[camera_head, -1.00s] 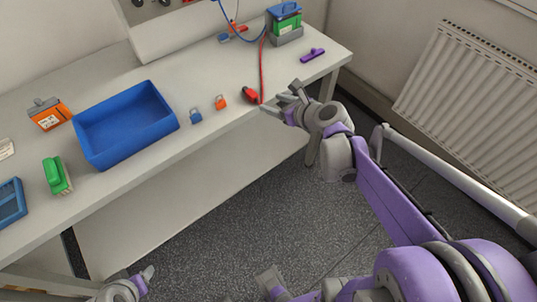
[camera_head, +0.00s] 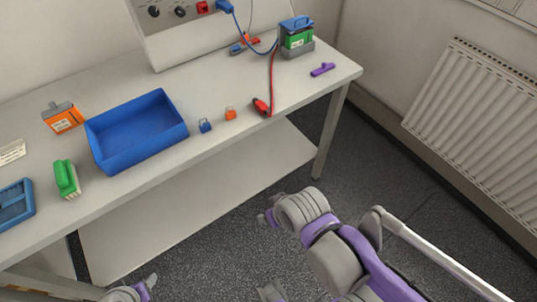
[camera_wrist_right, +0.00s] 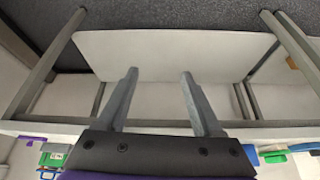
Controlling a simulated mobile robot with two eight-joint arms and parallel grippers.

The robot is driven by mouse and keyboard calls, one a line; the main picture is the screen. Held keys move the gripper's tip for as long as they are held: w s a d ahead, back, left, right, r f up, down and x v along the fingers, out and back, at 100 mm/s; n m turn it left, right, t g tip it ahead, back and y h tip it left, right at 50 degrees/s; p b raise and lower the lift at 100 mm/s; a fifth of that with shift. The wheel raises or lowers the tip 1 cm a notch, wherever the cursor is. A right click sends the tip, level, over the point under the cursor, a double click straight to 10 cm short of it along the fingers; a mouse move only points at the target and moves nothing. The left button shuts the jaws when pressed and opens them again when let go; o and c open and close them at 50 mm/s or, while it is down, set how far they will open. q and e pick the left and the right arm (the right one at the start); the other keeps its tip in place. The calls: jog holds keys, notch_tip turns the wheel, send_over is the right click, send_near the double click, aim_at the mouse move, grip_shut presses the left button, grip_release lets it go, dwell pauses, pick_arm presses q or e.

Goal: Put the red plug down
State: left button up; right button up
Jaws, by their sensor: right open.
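The red plug (camera_head: 261,107) lies on the bench top near its front edge, at the end of a red cable (camera_head: 272,75) that runs up toward the green battery (camera_head: 298,39). My right gripper (camera_wrist_right: 158,72) is open and empty in the right wrist view. In the head view, the right arm's end (camera_head: 268,218) is in front of the bench, below and clear of the plug. Its fingers are mostly hidden there. Part of what looks like my left gripper (camera_head: 151,281) shows at the bottom left edge, and its jaws are unclear.
A blue bin (camera_head: 137,152), an orange padlock (camera_head: 230,114), a blue padlock (camera_head: 205,126), a green brush (camera_head: 66,178) and a purple item (camera_head: 322,69) are on the bench. A control panel (camera_head: 165,45) stands behind. A radiator (camera_head: 475,120) is at the right.

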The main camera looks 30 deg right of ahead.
jog(key=w+r+m+t+y, duration=0.1)
jog(key=w+m+t+y, duration=0.1)
jog(key=w+m, duration=0.55)
jog(key=m+t+b, duration=0.3)
jog(key=m+t, duration=0.3)
jog(key=m, duration=2.1)
send_near(262, 105)
jog(key=shift+m+h, duration=0.25)
jog(key=shift+h, duration=0.25)
jog(key=x, duration=1.1)
jog(key=shift+a+b, duration=0.3)
jog(key=shift+b, duration=0.1)
jog(key=shift+s+r, duration=0.1)
grip_shut()
